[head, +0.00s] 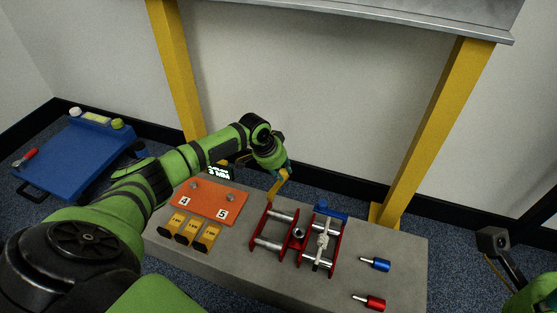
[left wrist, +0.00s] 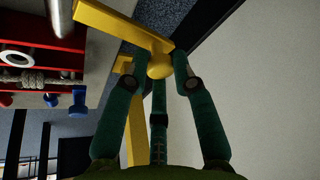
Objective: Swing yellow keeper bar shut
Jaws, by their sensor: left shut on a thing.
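The yellow keeper bar (head: 277,187) stands up at a slant at the back left corner of the red frame (head: 262,228), its free end raised. It also shows in the left wrist view (left wrist: 112,22), with a rounded yellow knob (left wrist: 160,65) at its end. My left gripper (head: 286,171) is at the upper end of the bar. In the left wrist view its green fingers (left wrist: 163,68) are shut on the knob.
The red frame holds silver rods and a pale rope (head: 322,243). Blue (head: 376,264) and red (head: 370,302) handled pins lie on the grey slab (head: 410,250). An orange plate (head: 208,200) and yellow blocks (head: 188,231) sit left. Yellow posts (head: 440,120) stand behind.

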